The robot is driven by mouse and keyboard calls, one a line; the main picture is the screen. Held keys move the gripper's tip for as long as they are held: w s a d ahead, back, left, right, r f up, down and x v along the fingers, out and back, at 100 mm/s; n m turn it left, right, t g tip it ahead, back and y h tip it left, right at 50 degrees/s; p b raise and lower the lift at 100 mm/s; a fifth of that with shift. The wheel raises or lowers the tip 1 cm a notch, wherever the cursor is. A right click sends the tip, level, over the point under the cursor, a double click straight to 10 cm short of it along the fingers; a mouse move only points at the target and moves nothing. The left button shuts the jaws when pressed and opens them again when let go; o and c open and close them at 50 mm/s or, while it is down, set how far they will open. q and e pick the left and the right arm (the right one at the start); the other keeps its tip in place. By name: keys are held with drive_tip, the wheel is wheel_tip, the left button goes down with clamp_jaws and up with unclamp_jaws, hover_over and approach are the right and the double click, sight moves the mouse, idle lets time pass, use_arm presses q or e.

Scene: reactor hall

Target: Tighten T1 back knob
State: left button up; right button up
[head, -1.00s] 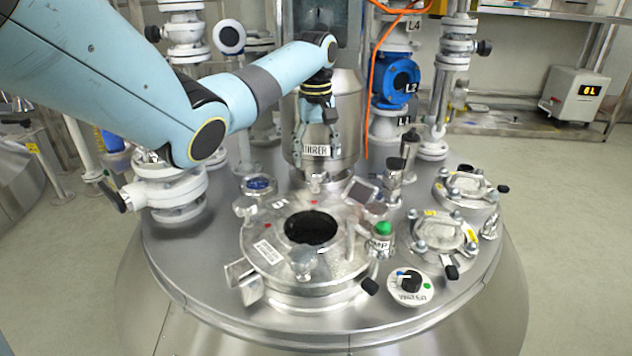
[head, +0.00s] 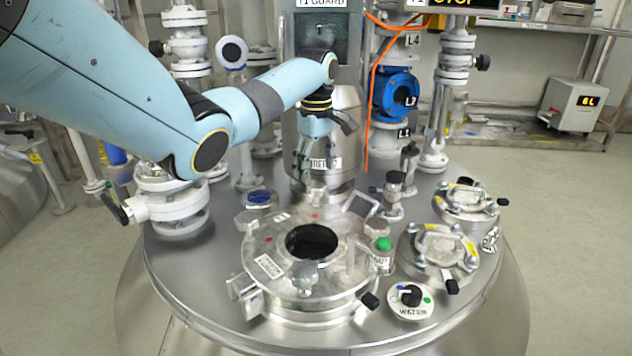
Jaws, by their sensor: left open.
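The round metal hatch (head: 258,290) with a dark open port sits on top of the steel vessel. My left gripper (head: 317,164) is open and points down above and behind the far rim, in front of the steel stirrer housing. It appears apart from the knob. My right gripper is not in view.
A green button (head: 383,244) and a WATER dial (head: 410,300) are right of the hatch. Two clamped covers (head: 438,250) (head: 467,200) stand farther right. A blue valve (head: 396,94) and an orange cable (head: 372,90) are behind. White flanged pipes rise at left.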

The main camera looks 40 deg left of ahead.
sight(316, 184)
use_arm(q)
drive_tip(key=n+p, duration=0.2)
drive_tip(key=p, duration=0.1)
drive_tip(key=shift+r+n, duration=0.2)
drive_tip(key=shift+n, duration=0.2)
drive_tip(key=shift+n+p, duration=0.5)
drive_tip(key=n+p, duration=0.2)
drive_tip(key=shift+r+n, duration=0.2)
drive_tip(key=shift+n, duration=0.2)
drive_tip(key=shift+f+n+p, duration=0.1)
drive_tip(key=shift+n+p, duration=0.35)
drive_tip(key=shift+n, duration=0.35)
wheel_tip(316, 184, down, 6)
drive_tip(key=b, duration=0.3)
drive_tip(key=shift+f+b, duration=0.35)
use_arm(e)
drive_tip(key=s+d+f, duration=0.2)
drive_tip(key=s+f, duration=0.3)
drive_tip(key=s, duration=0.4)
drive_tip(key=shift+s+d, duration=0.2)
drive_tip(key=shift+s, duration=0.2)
